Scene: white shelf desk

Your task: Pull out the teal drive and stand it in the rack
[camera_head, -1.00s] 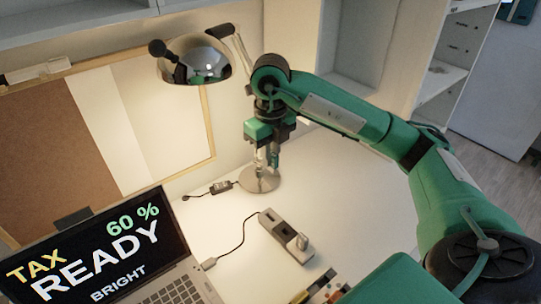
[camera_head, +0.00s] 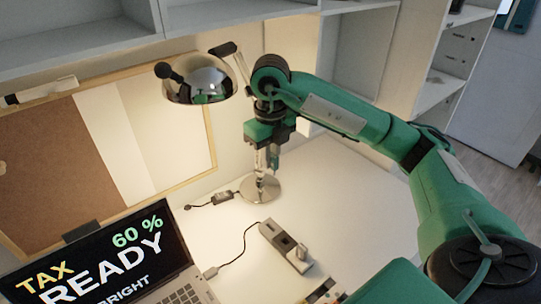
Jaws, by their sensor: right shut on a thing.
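My right gripper (camera_head: 267,163) points down at the stem of the desk lamp (camera_head: 261,189), just above its round base. Its fingers are shut on the lamp stem, as far as I can see; the contact is small and partly hidden. I cannot make out the teal drive. Part of what may be the rack (camera_head: 322,292) with coloured pieces shows at the bottom edge. My left gripper is not in view.
An open laptop (camera_head: 112,255) stands at the lower left and its screen reads "TAX READY 60 % BRIGHT". A cork board (camera_head: 65,165) leans at the back. White shelves (camera_head: 345,60) rise behind. The white desk (camera_head: 345,205) is clear right of the hub.

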